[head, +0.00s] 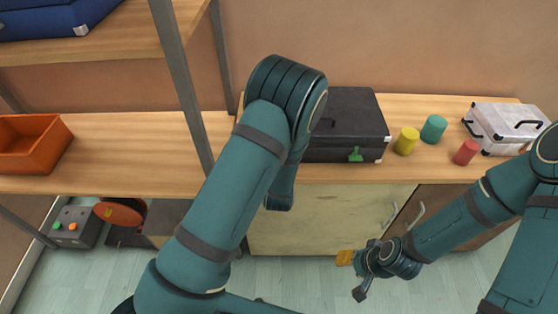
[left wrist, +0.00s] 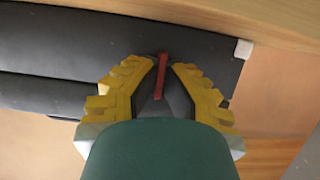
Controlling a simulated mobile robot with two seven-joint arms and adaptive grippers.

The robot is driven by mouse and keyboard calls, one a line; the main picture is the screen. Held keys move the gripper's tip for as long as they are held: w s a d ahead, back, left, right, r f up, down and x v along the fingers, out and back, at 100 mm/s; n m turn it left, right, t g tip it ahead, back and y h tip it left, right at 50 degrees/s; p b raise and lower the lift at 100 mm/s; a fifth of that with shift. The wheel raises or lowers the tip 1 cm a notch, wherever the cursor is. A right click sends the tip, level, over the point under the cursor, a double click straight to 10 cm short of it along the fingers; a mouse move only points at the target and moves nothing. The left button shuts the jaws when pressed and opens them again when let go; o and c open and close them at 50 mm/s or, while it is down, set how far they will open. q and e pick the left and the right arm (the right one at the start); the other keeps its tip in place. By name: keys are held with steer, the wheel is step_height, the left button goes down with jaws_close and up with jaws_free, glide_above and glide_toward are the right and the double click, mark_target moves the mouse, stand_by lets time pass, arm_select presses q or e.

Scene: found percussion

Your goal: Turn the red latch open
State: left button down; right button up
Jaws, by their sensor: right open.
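The dark case (head: 345,115) stands closed on the wooden shelf, with a green latch (head: 355,155) on its front. My left arm covers the case's left end in the head view and hides the red latch there. In the left wrist view the red latch (left wrist: 160,76) is a narrow bar on the dark case (left wrist: 60,65). My left gripper (left wrist: 165,64) has its yellow fingers on either side of the latch, with a gap showing; contact cannot be told. My right gripper (head: 352,275) is open and empty, low in front of the cabinet.
Yellow (head: 406,141), teal (head: 433,128) and red (head: 466,152) cylinders stand right of the case, before a light case (head: 505,126). An orange bin (head: 35,145) sits at the left. A grey shelf post (head: 183,85) rises left of my left arm.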

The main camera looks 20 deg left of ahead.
arm_select(q)
steer(key=c, duration=1.1)
jaws_free()
steer(key=shift+w, duration=0.1)
steer(key=v, duration=1.2)
steer(key=shift+a, duration=0.1)
steer(key=s+d+f+m+g+h, duration=0.1)
steer(key=s+d+f+g+h, duration=0.3)
steer(key=s+f+g+h, duration=0.3)
steer(key=s+f+g, duration=0.4)
steer(key=s+f, duration=0.1)
steer(key=shift+s+m+h, duration=0.35)
steer(key=shift+m+h, duration=0.05)
